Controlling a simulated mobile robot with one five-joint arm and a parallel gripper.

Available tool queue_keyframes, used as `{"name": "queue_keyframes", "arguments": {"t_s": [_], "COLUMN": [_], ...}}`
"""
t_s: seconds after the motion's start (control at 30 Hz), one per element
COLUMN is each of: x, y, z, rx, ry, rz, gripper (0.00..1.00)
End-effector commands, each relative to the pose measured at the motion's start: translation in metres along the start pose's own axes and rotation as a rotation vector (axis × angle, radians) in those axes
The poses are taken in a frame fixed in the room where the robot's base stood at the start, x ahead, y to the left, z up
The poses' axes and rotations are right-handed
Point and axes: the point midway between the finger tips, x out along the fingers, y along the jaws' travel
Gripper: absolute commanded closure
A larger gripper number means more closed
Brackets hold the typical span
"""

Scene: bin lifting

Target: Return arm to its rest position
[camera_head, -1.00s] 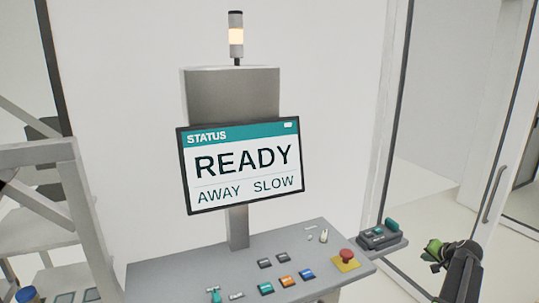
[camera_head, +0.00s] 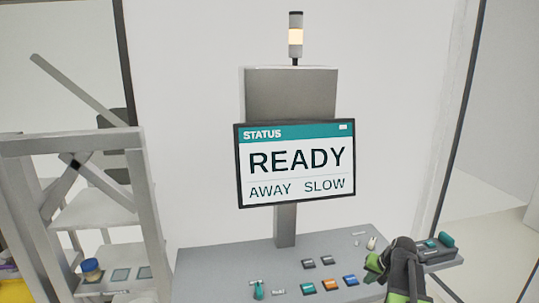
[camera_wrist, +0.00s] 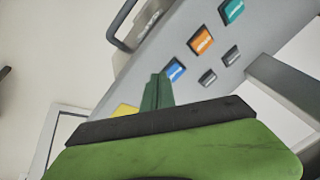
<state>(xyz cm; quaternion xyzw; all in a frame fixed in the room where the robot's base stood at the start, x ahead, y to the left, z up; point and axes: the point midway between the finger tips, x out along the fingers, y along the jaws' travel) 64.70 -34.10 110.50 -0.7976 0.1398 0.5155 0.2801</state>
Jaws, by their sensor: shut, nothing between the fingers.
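My gripper (camera_head: 376,268), black and green, is at the lower right of the head view, in front of the right part of a grey control panel (camera_head: 215,262). It holds nothing. In the wrist view its narrow green fingers (camera_wrist: 157,92) look closed together, pointing toward the panel (camera_wrist: 180,30). My black arm hides part of the panel's right side, including where the red button was seen. The gap between gripper and panel is hard to judge.
A status screen (camera_head: 295,165) reading READY, AWAY, SLOW stands behind the panel, under a lit lamp (camera_head: 296,38). Orange (camera_head: 330,285) and blue (camera_head: 350,280) buttons lie on the panel. A small dark device (camera_head: 437,247) is at its right. A grey shelf frame (camera_head: 150,220) stands at left.

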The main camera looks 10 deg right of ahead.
Motion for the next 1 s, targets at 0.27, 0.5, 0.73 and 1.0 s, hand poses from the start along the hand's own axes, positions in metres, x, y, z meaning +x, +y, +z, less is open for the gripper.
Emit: {"name": "queue_keyframes", "arguments": {"t_s": [0.27,0.5,0.73,1.0], "x": [0.023,0.016,0.059,0.103], "y": [-0.159,-0.221,-0.214,-0.199], "z": [0.147,0.243,0.282,0.296], "rx": [-0.344,-0.557,-0.613,-0.611], "ry": [-0.257,-0.38,-0.41,-0.409], "rz": [0.085,0.172,0.205,0.203], "gripper": [1.0,1.0,1.0,1.0]}}
